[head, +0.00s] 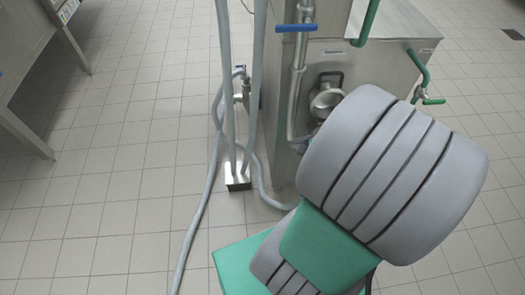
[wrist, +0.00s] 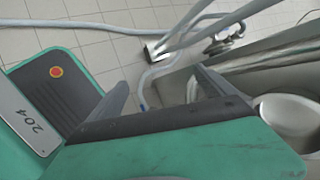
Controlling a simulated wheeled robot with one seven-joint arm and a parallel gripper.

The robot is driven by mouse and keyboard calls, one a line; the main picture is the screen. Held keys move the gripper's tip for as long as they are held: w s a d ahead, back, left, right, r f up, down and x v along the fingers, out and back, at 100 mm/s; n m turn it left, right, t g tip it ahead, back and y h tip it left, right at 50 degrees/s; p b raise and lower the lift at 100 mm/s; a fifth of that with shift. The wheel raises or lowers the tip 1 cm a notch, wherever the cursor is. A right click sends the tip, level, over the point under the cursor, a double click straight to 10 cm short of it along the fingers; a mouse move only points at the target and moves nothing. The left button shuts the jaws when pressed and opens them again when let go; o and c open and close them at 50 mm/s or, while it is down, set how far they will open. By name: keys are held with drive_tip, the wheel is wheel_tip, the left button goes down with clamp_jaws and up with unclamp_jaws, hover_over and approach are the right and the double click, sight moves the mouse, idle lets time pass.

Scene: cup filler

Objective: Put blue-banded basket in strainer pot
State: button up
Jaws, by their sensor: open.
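No blue-banded basket and no strainer pot can be made out in either view. My gripper (wrist: 163,84) shows in the wrist view with its two dark fingers spread apart and nothing between them. It points over the tiled floor, beside the steel equipment. In the head view my grey and green arm fills the lower right, and the gripper itself does not show.
A steel machine (head: 420,22) with pipes, a blue-handled valve (head: 296,28) and green handles stands behind my arm. Grey hoses (head: 207,185) run down to a small steel floor box (head: 238,178). A steel table (head: 22,45) stands at left.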

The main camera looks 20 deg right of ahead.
drive_tip(key=a+r+n+g+h, duration=0.2)
drive_tip(key=a+r+n, duration=0.7)
drive_tip(key=n, duration=1.2)
drive_tip(key=a+g, duration=0.2)
drive_tip(key=shift+w+r+n+g+h, duration=0.3)
drive_tip(key=shift+w+r+g, duration=0.05)
drive_tip(key=shift+g, duration=0.05)
